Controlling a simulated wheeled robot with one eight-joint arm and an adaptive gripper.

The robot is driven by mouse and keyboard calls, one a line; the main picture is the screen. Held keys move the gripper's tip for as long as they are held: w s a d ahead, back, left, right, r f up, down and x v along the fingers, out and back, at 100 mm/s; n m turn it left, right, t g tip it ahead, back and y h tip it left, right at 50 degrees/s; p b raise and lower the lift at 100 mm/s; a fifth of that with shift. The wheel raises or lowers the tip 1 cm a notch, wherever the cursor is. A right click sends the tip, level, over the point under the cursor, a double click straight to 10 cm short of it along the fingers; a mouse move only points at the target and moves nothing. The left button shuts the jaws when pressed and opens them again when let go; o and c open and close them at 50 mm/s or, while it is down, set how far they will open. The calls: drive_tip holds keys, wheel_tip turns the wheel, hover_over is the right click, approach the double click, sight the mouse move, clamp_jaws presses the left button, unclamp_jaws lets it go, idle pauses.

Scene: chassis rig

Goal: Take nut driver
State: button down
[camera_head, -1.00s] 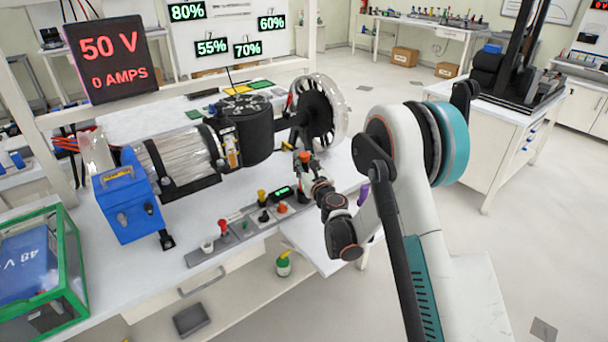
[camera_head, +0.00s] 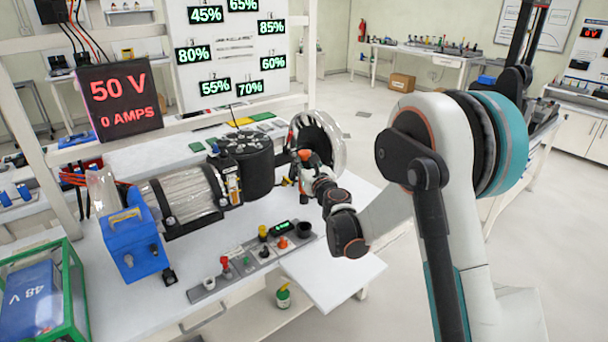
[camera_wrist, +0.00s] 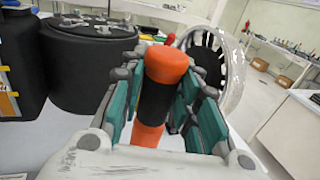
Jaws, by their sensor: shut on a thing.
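The nut driver (camera_wrist: 160,105) has an orange and black handle and stands roughly upright between the teal-sided fingers of my gripper (camera_wrist: 158,100) in the wrist view. My gripper is shut on it. In the head view the orange handle top (camera_head: 304,154) shows at my gripper (camera_head: 309,165), in front of the spoked wheel and right of the black cylinder. The driver's lower end is hidden by my gripper.
A black cylinder (camera_head: 245,165) and a clear-rimmed wheel (camera_head: 322,142) stand close to my gripper. A grey control strip (camera_head: 238,275) with coloured knobs lies on the white bench (camera_head: 110,300). A blue box (camera_head: 128,240) stands at left. A bare white shelf (camera_head: 335,277) is at the front right.

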drive_tip(key=shift+r+p, duration=2.25)
drive_tip(key=shift+r, duration=3.45)
